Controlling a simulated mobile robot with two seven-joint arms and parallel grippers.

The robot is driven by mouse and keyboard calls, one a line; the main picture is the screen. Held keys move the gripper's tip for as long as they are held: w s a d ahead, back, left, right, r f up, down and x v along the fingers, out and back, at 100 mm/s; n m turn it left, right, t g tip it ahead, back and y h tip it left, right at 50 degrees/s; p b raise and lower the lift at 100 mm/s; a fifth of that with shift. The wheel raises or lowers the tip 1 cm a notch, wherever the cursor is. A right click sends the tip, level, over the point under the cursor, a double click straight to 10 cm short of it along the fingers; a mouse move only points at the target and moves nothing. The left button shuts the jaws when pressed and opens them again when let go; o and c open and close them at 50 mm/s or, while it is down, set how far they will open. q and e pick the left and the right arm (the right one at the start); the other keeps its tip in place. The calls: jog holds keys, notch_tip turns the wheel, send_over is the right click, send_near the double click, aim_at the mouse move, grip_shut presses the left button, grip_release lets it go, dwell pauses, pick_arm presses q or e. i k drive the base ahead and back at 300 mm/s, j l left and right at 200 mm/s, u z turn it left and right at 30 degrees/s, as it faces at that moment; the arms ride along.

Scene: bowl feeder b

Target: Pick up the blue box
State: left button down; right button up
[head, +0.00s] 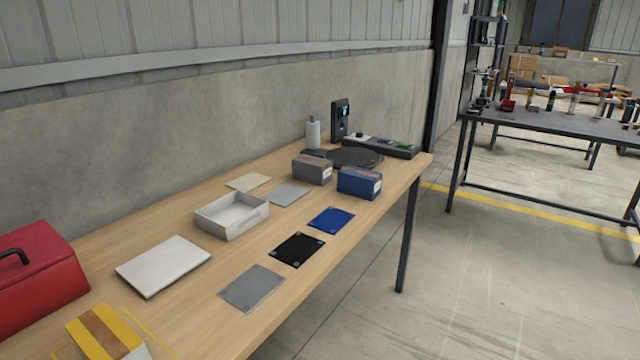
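The blue box (359,183) stands on the wooden table near its far right end, close to the front edge. It has a brown strip on top and a white label on its right end. A similar grey box (312,170) stands just to its left, slightly behind. Neither of my grippers shows in the head view.
The wooden table (190,240) also bears a blue mat (331,220), a black mat (297,250), a grey mat (252,288), a white tray (232,226), a dark round disc (352,157) and a red toolbox (40,275). The floor right of the table is clear.

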aim_at(365, 184)
jog(key=l+u, duration=0.2)
jog(key=u, duration=0.15)
jog(key=i+l+u, duration=0.1)
jog(key=u, duration=0.25)
jog(key=l+u, duration=0.8)
jog(key=l, duration=0.45)
jog(key=k+l, duration=0.1)
jog(key=l, duration=0.35)
jog(key=l+u, duration=0.1)
jog(key=l, duration=0.35)
jog(key=k, duration=0.05)
